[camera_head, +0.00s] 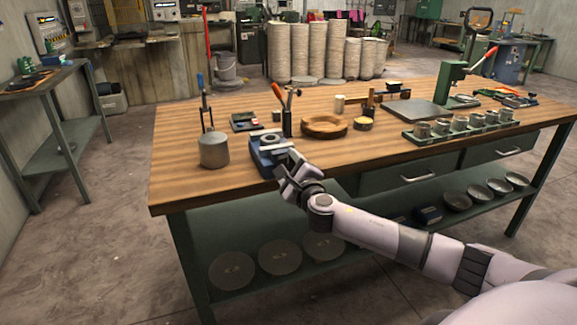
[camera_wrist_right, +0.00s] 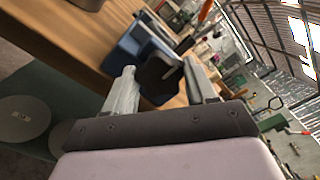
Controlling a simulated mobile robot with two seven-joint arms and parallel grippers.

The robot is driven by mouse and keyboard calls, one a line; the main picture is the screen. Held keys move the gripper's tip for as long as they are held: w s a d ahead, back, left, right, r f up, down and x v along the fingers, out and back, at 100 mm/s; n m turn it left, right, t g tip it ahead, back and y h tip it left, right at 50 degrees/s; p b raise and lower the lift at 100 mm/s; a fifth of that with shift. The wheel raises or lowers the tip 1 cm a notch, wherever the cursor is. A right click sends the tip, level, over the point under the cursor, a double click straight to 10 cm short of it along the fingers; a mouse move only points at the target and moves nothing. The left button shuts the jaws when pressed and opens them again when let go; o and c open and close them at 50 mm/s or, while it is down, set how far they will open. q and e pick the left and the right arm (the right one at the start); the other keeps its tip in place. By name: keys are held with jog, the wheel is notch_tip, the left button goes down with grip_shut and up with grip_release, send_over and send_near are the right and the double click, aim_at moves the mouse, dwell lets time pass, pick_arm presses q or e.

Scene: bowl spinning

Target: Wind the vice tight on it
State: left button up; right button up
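The blue vice (camera_head: 262,160) stands at the front edge of the wooden workbench, with grey metal jaws on top. A grey piece (camera_head: 272,139) shows at the jaws; how firmly it sits there I cannot tell. My right gripper (camera_head: 290,168) is at the front of the vice. In the right wrist view the vice (camera_wrist_right: 130,50) lies just past the fingertips. My right gripper's fingers (camera_wrist_right: 158,72) are apart, with a dark part (camera_wrist_right: 158,80) of the vice's front between them. Whether they touch it I cannot tell. My left gripper is out of view.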

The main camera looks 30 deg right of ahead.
jog(key=c, duration=0.4)
